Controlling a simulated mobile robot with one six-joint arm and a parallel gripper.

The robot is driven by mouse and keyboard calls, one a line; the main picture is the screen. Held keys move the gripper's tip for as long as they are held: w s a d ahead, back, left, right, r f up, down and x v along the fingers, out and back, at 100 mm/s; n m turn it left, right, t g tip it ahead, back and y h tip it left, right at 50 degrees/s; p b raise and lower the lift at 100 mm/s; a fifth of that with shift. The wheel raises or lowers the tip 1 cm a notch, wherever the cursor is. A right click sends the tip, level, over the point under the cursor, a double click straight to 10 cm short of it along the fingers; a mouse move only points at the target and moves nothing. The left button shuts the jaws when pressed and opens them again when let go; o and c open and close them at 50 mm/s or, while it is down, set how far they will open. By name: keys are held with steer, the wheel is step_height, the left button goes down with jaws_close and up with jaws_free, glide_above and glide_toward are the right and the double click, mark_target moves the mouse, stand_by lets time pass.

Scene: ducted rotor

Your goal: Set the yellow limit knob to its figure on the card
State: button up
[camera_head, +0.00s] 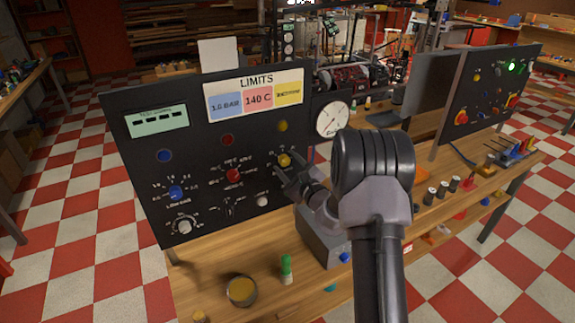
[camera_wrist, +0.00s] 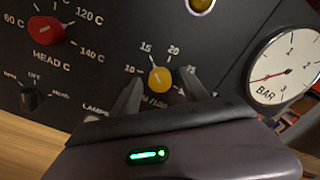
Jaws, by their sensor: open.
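The yellow limit knob (camera_head: 284,160) is on the black panel, right of the red knob. In the wrist view the yellow knob (camera_wrist: 160,80) sits between my open fingers, with the figures 10, 15 and 20 around its upper side. Its pointer direction cannot be made out. My gripper (camera_wrist: 162,92) is open, one finger on each side of the knob, with no clear contact; in the head view my gripper (camera_head: 287,172) reaches the panel. The LIMITS card (camera_head: 255,94) shows 1.6 BAR, 140 C and a yellow field whose figure is too small to read.
The red HEAD C knob (camera_wrist: 45,30) and a black lamp switch (camera_wrist: 32,99) are left of my gripper. A BAR gauge (camera_wrist: 287,68) is at the right. A green-topped item (camera_head: 286,268) and a round tin (camera_head: 241,291) stand on the bench below.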

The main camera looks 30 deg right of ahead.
jaws_close()
